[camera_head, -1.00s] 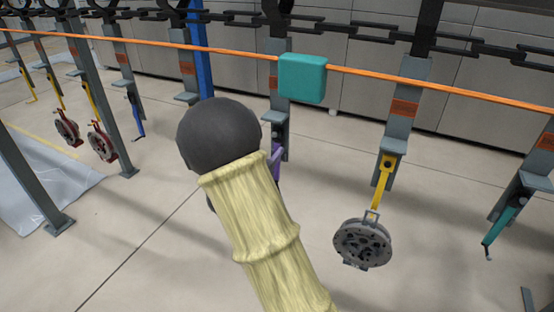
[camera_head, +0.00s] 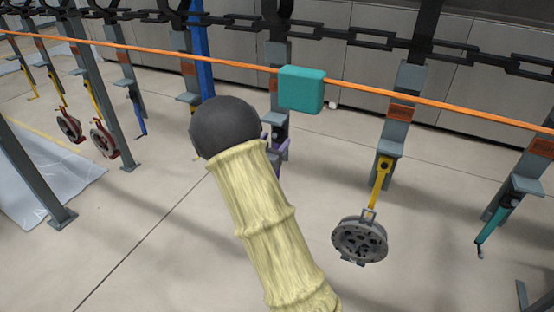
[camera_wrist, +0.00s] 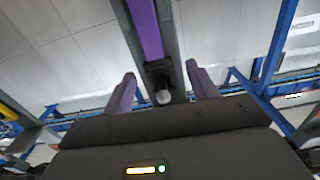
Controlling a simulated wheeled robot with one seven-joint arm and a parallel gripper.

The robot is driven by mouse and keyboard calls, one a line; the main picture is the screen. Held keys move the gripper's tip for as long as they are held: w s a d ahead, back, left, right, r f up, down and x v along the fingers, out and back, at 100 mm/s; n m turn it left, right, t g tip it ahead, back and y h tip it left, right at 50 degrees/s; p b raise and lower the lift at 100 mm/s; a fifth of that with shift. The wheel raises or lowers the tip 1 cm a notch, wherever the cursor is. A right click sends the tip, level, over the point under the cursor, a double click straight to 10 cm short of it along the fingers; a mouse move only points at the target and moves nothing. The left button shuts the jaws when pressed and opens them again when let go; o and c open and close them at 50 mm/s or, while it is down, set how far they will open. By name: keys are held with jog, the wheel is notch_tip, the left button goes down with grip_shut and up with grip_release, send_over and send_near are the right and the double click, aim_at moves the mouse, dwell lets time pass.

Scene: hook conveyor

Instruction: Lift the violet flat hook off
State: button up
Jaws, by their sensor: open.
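The violet flat hook (camera_wrist: 147,28) shows in the wrist view as a violet bar on a dark grey hanger, running up out of the top of the frame. A dark block with a round pale pin sits at its near end. My gripper (camera_wrist: 161,72) is open, with one violet finger on each side of the hanger. I see no clear contact. In the head view my gripper (camera_head: 275,141) is at the lower part of a grey hanger (camera_head: 277,104), partly behind my arm. The hook's body is hidden there.
An orange rail (camera_head: 440,103) with a teal box (camera_head: 301,89) crosses in front of the hangers. To the right are a yellow hook (camera_head: 379,182) carrying a grey disc (camera_head: 360,240) and a teal hook (camera_head: 493,224). A blue hook (camera_head: 138,115) hangs left. Open floor lies below.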

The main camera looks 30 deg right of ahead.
grip_shut()
jog(key=shift+r, duration=0.15)
jog(key=shift+r+b, duration=0.6)
jog(key=shift+b, duration=0.2)
jog(key=b+v, duration=0.6)
jog(key=v, duration=1.2)
jog(key=shift+s+r, duration=0.1)
jog(key=shift+r, duration=0.05)
